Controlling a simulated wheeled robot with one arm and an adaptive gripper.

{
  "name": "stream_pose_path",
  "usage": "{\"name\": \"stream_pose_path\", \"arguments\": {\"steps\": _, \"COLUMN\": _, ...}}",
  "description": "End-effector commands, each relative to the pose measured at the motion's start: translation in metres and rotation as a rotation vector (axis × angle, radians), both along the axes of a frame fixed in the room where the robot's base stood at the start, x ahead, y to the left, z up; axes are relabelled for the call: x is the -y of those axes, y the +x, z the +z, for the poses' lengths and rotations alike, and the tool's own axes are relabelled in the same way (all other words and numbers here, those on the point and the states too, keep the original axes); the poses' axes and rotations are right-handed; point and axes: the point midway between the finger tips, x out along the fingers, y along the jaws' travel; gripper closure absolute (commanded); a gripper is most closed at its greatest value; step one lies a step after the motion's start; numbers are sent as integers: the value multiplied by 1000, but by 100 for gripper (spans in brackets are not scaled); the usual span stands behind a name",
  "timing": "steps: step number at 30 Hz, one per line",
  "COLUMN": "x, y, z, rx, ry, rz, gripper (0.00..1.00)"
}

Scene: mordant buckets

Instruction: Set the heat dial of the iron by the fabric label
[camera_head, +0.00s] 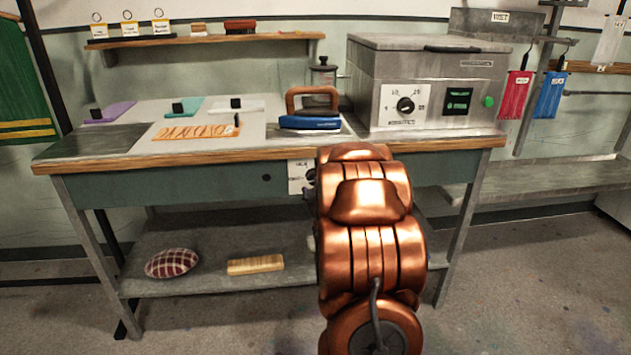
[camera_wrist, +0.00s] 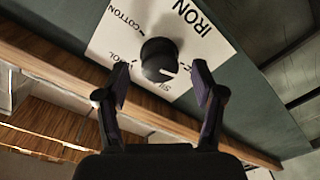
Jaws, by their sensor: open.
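The heat dial (camera_wrist: 159,56) is a round black knob with a white pointer mark, on a white plate (camera_wrist: 112,47) lettered IRON, COTTON, WOOL and SILK. In the wrist view the mark points to the lower right, on the SILK side. My gripper (camera_wrist: 160,78) is open, one fingertip on each side of the knob's lower part, with visible gaps. The dial plate (camera_head: 296,172) is on the bench front in the head view, partly hidden by my copper arm. The blue iron (camera_head: 310,122) with a brown handle stands on the bench top. Any fabric label is too small to read.
An orange patterned cloth (camera_head: 196,131) and several coloured swatches lie on the bench (camera_head: 100,165). A metal heater box (camera_head: 425,85) stands at right. Three small cards (camera_head: 130,28) stand on the wall shelf. A plaid cushion (camera_head: 172,262) and brush (camera_head: 255,264) lie below.

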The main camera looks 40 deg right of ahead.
Motion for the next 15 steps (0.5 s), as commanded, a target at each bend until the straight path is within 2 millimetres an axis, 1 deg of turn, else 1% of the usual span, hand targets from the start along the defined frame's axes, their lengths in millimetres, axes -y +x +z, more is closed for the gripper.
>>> {"name": "stream_pose_path", "arguments": {"steps": 1, "x": 3, "y": 4, "z": 0, "rx": 1, "ry": 0, "rz": 1, "gripper": 32}}
{"name": "stream_pose_path", "arguments": {"steps": 6, "x": 9, "y": 12, "z": -1, "rx": -1, "ry": 2, "rz": -1, "gripper": 32}}
{"name": "stream_pose_path", "arguments": {"steps": 15, "x": 11, "y": 16, "z": 0, "rx": -1, "ry": 0, "rz": -1, "gripper": 32}}
